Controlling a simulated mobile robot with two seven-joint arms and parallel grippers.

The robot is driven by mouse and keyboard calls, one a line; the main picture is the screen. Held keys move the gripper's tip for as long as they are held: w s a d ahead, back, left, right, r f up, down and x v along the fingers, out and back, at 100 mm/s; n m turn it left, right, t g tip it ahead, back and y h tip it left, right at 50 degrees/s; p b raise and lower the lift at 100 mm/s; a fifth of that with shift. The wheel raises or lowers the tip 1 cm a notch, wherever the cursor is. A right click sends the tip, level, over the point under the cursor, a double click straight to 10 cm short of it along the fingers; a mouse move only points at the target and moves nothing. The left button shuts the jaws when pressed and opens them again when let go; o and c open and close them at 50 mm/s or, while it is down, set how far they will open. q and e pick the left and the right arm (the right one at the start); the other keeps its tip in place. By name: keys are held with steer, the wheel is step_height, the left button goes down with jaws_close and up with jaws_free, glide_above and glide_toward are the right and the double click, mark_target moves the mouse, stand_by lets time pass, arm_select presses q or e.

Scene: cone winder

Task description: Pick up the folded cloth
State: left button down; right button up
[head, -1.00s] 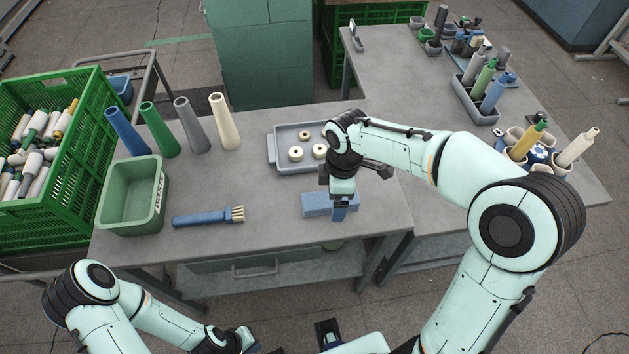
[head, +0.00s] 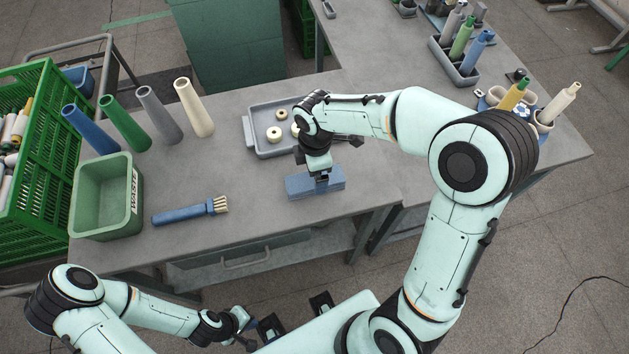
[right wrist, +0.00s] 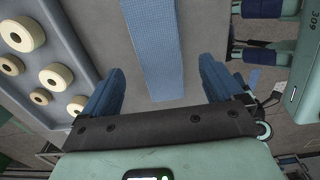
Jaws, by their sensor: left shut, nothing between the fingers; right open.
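The folded cloth (head: 300,188) is a flat blue strip lying on the grey table near its front edge. My right gripper (head: 322,183) points down at it from above. In the right wrist view the right gripper (right wrist: 160,88) has its two blue fingers wide apart. The cloth (right wrist: 152,45) shows between them, apart from both; the height left above it is hard to tell. My left gripper (head: 246,328) is low in front of the table, away from the cloth, shut and empty.
A grey tray (head: 251,137) with cream rings lies just behind the cloth. The table between brush and cloth is clear.

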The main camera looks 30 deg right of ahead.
step_height(320, 180, down, 4)
steer(key=shift+s+f, duration=0.1)
steer(key=c, duration=1.1)
arm_select(q)
steer(key=shift+f, duration=0.2)
arm_select(e)
steer(key=shift+c, duration=0.2)
